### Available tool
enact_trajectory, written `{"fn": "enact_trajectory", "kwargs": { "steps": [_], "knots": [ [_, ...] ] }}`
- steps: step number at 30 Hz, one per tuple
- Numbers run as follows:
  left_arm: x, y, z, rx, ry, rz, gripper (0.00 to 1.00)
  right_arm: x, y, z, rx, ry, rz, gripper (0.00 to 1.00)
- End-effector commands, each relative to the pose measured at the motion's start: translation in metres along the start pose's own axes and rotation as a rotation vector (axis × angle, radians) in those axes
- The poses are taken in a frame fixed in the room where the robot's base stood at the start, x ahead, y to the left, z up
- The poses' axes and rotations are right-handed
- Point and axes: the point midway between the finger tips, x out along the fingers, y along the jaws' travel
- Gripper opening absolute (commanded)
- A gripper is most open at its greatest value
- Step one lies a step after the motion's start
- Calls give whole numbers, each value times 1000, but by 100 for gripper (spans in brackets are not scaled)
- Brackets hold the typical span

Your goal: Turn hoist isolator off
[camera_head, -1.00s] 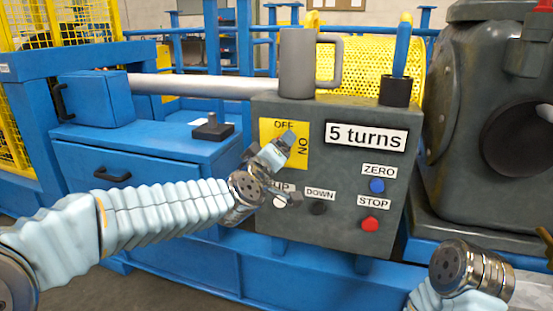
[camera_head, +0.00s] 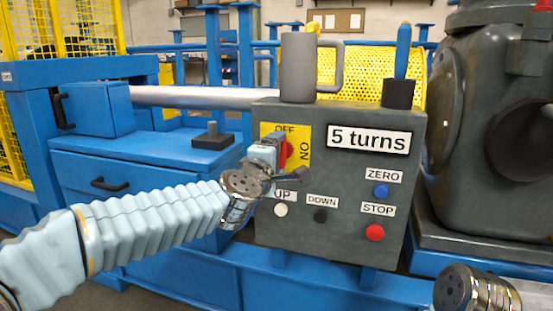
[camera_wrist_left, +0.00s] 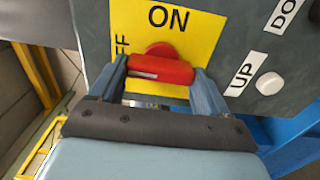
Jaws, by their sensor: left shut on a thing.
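The hoist isolator is a red handle (camera_head: 289,152) on a yellow plate (camera_head: 304,138) marked OFF at the top and ON at the right, on the grey control box (camera_head: 340,190). In the head view the handle looks roughly upright, partly hidden by my left gripper (camera_head: 276,151). In the left wrist view the red handle (camera_wrist_left: 160,69) lies crosswise between the two fingers of my left gripper (camera_wrist_left: 160,84), which is shut on it. There ON is above the handle and OFF is at the left, partly hidden by a finger. My right gripper is out of view; only my right wrist shows.
UP (camera_head: 281,210), DOWN (camera_head: 320,215), ZERO (camera_head: 381,191) and STOP (camera_head: 375,233) buttons sit below and right of the plate. A grey mug (camera_head: 298,70) and a dark cup (camera_head: 398,94) with a blue handle in it stand on the box.

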Motion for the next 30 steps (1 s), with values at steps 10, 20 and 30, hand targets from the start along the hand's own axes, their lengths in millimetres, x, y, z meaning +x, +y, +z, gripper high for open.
{"fn": "enact_trajectory", "kwargs": {
  "steps": [10,20,30],
  "knots": [
    [0,4,-2,-31,6,7,46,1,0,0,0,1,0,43],
    [0,3,-2,-31,6,6,92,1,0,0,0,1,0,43],
    [-3,2,-1,-29,2,3,100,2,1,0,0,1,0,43]
  ]
}}
